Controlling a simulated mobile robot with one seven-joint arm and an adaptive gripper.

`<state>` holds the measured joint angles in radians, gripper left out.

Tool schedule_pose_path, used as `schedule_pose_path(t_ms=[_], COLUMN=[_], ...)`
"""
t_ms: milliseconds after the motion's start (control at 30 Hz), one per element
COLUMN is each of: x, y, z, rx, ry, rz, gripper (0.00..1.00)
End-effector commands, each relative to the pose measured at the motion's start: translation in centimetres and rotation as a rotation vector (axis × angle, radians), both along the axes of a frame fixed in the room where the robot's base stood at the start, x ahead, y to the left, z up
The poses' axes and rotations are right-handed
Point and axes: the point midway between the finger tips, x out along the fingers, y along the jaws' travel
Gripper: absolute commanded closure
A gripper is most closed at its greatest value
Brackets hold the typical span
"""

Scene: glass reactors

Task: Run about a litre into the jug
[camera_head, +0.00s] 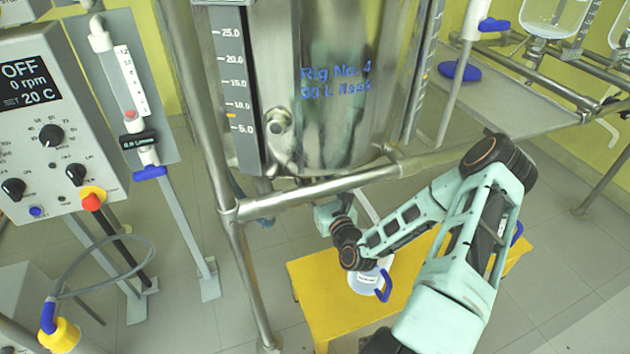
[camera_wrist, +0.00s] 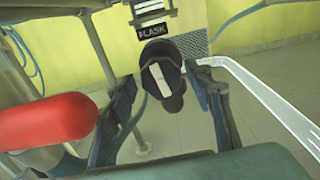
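The jug (camera_head: 366,284), pale with a blue handle and a white label, stands on a yellow stool (camera_head: 312,302) below the rig, partly hidden by my arm. The large flask (camera_head: 345,125), marked Rig No. 4, 30 L flask, stands in the steel frame above. My gripper (camera_head: 335,212) is under the flask, its fingertips unclear in the head view. In the wrist view my gripper (camera_wrist: 165,85) is open, with a black knob (camera_wrist: 161,75) bearing a white bar showing between its fingers. I cannot tell whether the fingers touch it. A FLASK label (camera_wrist: 152,31) is above the knob.
A red rounded part (camera_wrist: 45,121) is close to my left finger in the wrist view. The frame's steel rail (camera_head: 320,190) crosses above my gripper. A control box (camera_head: 55,120) reading OFF, 0 rpm stands at left. A grey shelf (camera_head: 520,105) is at right.

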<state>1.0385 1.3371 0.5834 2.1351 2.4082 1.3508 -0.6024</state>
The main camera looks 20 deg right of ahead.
Motion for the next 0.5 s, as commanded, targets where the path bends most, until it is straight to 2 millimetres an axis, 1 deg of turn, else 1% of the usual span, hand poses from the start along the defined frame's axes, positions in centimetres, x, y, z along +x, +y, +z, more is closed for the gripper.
schedule_pose_path(t_ms=[33, 200, 300, 500], x=[0.00, 0.00, 0.00, 0.04], y=[-0.01, 0.00, 0.01, 0.16], z=[0.00, -0.01, 0.00, 0.36], rx=[0.000, 0.000, 0.000, -0.055], ry=[0.000, 0.000, 0.000, 0.002], rz=[0.000, 0.000, 0.000, 0.002], gripper=[0.61, 0.80, 0.89, 0.89])
